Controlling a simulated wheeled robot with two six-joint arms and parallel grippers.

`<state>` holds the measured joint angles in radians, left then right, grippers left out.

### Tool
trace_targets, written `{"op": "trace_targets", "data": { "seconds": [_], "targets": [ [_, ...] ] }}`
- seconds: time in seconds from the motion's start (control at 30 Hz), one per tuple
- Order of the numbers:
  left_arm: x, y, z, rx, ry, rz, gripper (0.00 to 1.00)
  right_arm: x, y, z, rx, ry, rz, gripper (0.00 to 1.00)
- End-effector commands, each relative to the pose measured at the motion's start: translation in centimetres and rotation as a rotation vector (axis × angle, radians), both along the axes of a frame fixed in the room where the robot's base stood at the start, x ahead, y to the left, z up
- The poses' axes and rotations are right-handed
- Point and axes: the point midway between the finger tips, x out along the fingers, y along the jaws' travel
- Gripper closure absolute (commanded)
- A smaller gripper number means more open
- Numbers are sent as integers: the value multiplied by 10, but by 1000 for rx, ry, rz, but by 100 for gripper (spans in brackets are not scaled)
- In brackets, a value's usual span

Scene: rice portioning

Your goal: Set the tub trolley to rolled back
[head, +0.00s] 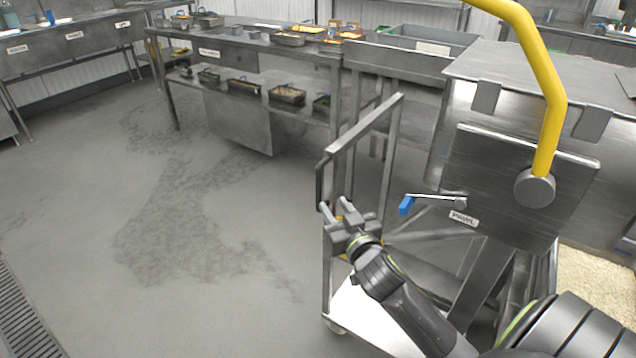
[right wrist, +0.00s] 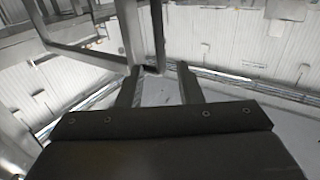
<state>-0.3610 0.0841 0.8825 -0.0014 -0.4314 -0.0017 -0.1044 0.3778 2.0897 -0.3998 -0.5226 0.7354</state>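The tub trolley is a steel frame with an upright push frame (head: 365,126) in the middle of the head view. A dark grip (head: 320,183) is on its left post, and a white base (head: 362,318) shows low down. My right gripper (head: 335,208) is at the left side of this frame, below the dark grip. Its two fingers are apart. In the right wrist view the open fingers (right wrist: 160,88) have grey floor between them, with steel posts (right wrist: 133,35) just beyond. I cannot tell whether the gripper touches the trolley. My left gripper is not in view.
A steel machine with a yellow handle (head: 545,80) and a blue-tipped lever (head: 407,205) stands at the right. White rice (head: 598,280) lies beneath it. A steel table (head: 245,40) with pans is behind. Open floor (head: 130,230) lies left.

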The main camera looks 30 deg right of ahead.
Motion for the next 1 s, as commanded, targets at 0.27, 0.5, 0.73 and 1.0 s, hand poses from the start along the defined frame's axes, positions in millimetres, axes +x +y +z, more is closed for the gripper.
{"op": "trace_targets", "data": {
  "seconds": [0.27, 0.5, 0.73, 1.0],
  "targets": [
    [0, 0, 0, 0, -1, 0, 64, 57, -11, 1, 0, -1, 0, 67],
    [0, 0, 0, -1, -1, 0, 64, 89, -18, 0, 0, 1, 0, 67],
    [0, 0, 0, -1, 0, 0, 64, 101, -20, 0, 0, 0, 1, 67],
    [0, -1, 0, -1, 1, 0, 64, 101, -20, 0, 0, 1, 1, 70]
  ]
}}
